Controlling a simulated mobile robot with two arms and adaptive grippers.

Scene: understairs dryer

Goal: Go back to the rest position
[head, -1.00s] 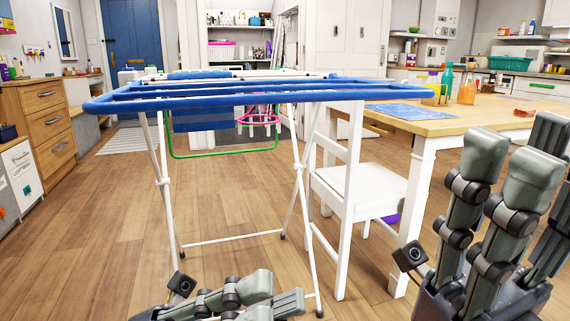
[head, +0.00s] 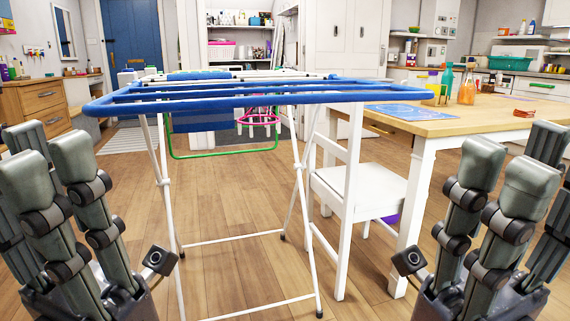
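My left gripper (head: 47,160) stands at the left edge of the head view, its fingers pointing up and spread apart, with nothing between them. My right gripper (head: 508,168) stands at the right edge in much the same pose, fingers up, apart and empty. The two grippers are roughly mirrored, and neither holds anything. The left one covers part of the wooden drawers behind it. The right one covers part of the table's near side.
A drying rack (head: 230,98) with blue rails and white legs stands between my grippers. A white chair (head: 362,190) is right of it, beside a wooden table (head: 440,126) with bottles and a blue cloth (head: 400,111). Open wooden floor (head: 225,215) lies beneath and behind the rack.

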